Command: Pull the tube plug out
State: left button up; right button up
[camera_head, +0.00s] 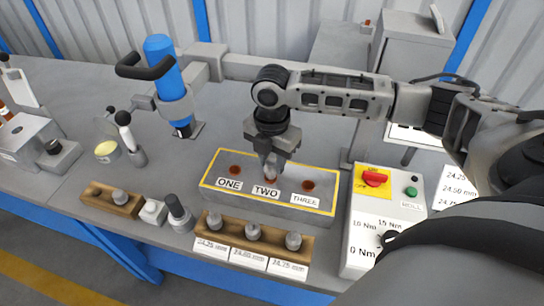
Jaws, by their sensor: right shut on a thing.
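A grey block (214,193) with a yellow-outlined top stands in the middle of the bench. It carries labels ONE, TWO and THREE. Round reddish-brown spots (235,170) show at ONE and at THREE (308,185); I cannot tell whether they are plugs or open holes. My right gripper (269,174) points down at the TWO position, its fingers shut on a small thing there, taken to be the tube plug. The fingers hide most of it, so I cannot tell how deep it sits. My left gripper is out of view.
A wooden rack (222,228) with grey pieces stands in front of the block. A control box (385,205) with a red knob is right. A blue tool (166,75) with black handles stands behind left. Another small rack (98,195) is at front left.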

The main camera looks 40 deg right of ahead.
aim_at(272, 161)
jog(key=shift+r+p, duration=1)
jog(key=shift+r, duration=0.55)
